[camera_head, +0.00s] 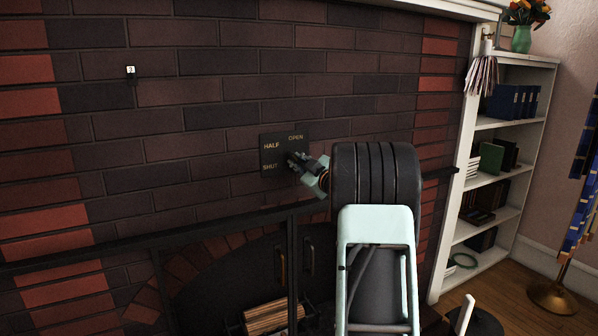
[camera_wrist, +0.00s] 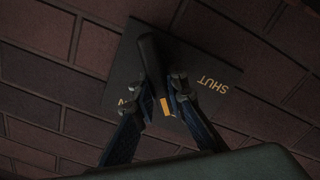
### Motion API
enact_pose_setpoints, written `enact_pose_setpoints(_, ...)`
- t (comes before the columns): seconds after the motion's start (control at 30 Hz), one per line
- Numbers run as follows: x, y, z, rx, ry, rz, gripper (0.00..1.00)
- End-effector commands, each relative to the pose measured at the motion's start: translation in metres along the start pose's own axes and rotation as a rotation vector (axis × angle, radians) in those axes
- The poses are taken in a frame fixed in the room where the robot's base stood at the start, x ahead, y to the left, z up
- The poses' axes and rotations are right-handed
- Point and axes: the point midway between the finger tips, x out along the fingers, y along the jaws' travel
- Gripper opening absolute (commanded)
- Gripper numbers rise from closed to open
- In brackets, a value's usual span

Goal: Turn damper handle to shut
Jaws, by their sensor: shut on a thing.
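The damper plate (camera_head: 267,160) is a dark panel on the brick wall, lettered OPEN at the top right, HALF at the left and SHUT at the lower left. In the wrist view the plate (camera_wrist: 190,60) shows SHUT at the right. The damper handle (camera_wrist: 151,60) is a dark bar standing out from the plate, between my fingers. My gripper (camera_head: 299,163) is at the right part of the plate and is shut on the handle; its fingers also show in the wrist view (camera_wrist: 161,97). In the head view my gripper hides the handle, so its setting is unclear.
A fireplace with a dark screen frame (camera_head: 291,265) and logs (camera_head: 268,316) is below the plate. A small numbered tag (camera_head: 130,72) is on the bricks at the upper left. A white bookshelf (camera_head: 508,135) stands to the right, with a brass lamp base (camera_head: 553,297) beside it.

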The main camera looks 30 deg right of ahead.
Motion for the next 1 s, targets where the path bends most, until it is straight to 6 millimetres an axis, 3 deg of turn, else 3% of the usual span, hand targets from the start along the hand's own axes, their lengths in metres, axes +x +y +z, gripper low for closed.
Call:
enact_pose_setpoints(0.03, -0.0004, -0.0063, 0.0076, -0.045, -0.006, -0.002, 0.0)
enact_pose_setpoints(0.6, -0.0009, -0.0144, 0.0113, -0.576, -0.008, -0.003, 0.0)
enact_pose_setpoints(1.0, -0.001, -0.0155, 0.013, -0.824, -0.01, -0.004, 0.0)
